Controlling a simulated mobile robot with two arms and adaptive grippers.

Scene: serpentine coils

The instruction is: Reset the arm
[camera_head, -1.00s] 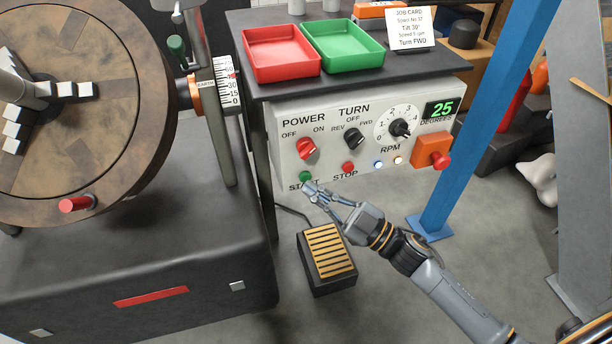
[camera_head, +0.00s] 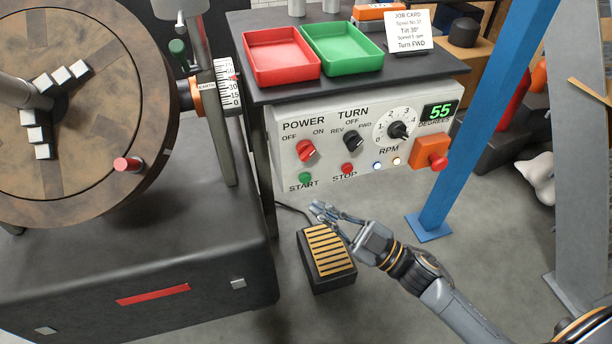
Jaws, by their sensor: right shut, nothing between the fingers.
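My right gripper (camera_head: 318,209) is at the end of my right arm (camera_head: 415,278), which comes in from the lower right. It is shut and empty. It hangs in front of and below the control panel (camera_head: 335,182), apart from it, and shows over the back part of the slatted foot pedal (camera_head: 325,262). The green START button (camera_head: 305,178) and red STOP button (camera_head: 347,169) lie above the gripper and show clear. The panel's green display (camera_head: 439,110) reads 55. My left gripper is not in view.
A large round table (camera_head: 80,185) with white blocks and a red peg (camera_head: 127,164) stands left on a dark base (camera_head: 180,255). A red tray (camera_head: 280,55) and a green tray (camera_head: 342,47) sit above the panel. A blue post (camera_head: 480,130) stands right.

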